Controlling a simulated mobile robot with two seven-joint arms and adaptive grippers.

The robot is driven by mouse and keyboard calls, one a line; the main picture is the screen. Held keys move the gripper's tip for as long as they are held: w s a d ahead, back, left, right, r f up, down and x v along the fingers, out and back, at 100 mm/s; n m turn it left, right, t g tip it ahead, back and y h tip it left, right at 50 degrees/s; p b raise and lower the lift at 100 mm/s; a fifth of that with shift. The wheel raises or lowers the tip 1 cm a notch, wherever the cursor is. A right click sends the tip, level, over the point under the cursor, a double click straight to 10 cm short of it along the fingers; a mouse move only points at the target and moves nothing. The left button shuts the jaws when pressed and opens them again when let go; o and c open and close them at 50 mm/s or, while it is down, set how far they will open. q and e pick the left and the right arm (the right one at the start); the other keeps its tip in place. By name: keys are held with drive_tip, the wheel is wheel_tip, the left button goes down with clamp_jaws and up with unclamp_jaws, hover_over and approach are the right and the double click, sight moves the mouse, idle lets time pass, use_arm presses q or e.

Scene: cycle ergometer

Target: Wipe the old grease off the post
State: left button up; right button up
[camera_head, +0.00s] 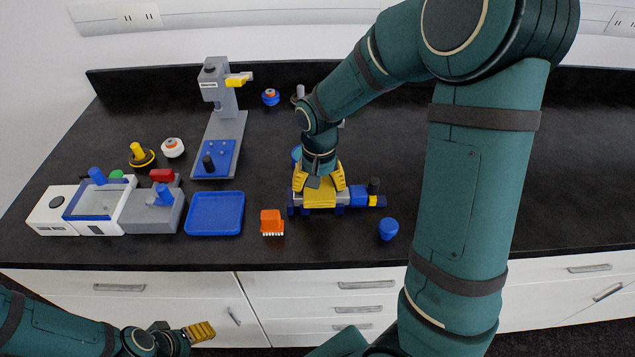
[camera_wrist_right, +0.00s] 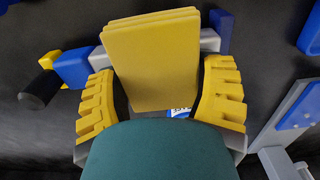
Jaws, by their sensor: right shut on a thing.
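My right gripper (camera_head: 319,180) points down over a low blue-and-grey device (camera_head: 356,196) on the bench. In the wrist view its ribbed yellow fingers (camera_wrist_right: 160,100) are on either side of a flat, layered yellow pad (camera_wrist_right: 152,55), and it is shut on this pad. The pad also shows in the head view (camera_head: 320,198), over the device. The device has a black knob (camera_head: 374,186) at its right end. I cannot pick out the post or any grease; the gripper and pad hide part of the device. My left gripper (camera_head: 201,332) is low in front of the bench, seen side-on.
A grey stand (camera_head: 223,128) with a blue plate is behind left. A blue tray (camera_head: 215,214), an orange brush-like block (camera_head: 271,222) and a blue cup-like piece (camera_head: 388,229) are near the front. White machines (camera_head: 55,212) stand at left. The bench's right side is clear.

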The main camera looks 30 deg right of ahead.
drive_tip(key=shift+s+d, duration=0.2)
drive_tip(key=shift+d, duration=0.05)
drive_tip(key=shift+a, duration=0.1)
drive_tip(key=shift+w+a, duration=0.35)
drive_tip(key=shift+a, duration=0.15)
drive_tip(key=shift+a, duration=0.1)
drive_tip(key=shift+w+a, duration=0.35)
drive_tip(key=shift+a, duration=0.15)
drive_tip(key=shift+w+a, duration=0.4)
drive_tip(key=shift+a, duration=0.15)
drive_tip(key=shift+d, duration=0.1)
